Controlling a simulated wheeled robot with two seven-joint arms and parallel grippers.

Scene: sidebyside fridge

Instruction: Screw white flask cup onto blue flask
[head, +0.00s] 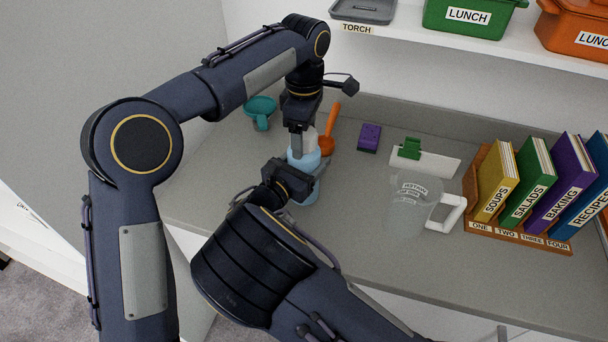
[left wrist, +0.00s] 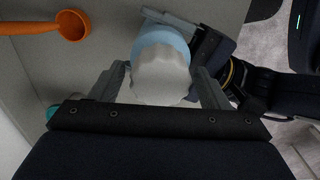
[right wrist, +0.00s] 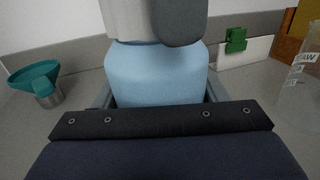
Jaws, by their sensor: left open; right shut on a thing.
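The light blue flask (head: 310,193) stands upright on the grey counter. My right gripper (head: 291,181) is shut around its body, and the blue body fills the space between the fingers in the right wrist view (right wrist: 156,75). The white cup (head: 309,139) sits at the top of the flask; it also shows in the left wrist view (left wrist: 162,80). Whether its thread is engaged I cannot tell. My left gripper (head: 298,140) points down from above, open, with one finger on each side of the white cup (right wrist: 130,20).
A purple sponge-like block (head: 369,137), a green clip (head: 410,148), a clear jug (head: 408,208) and a book rack (head: 520,236) are to the right.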

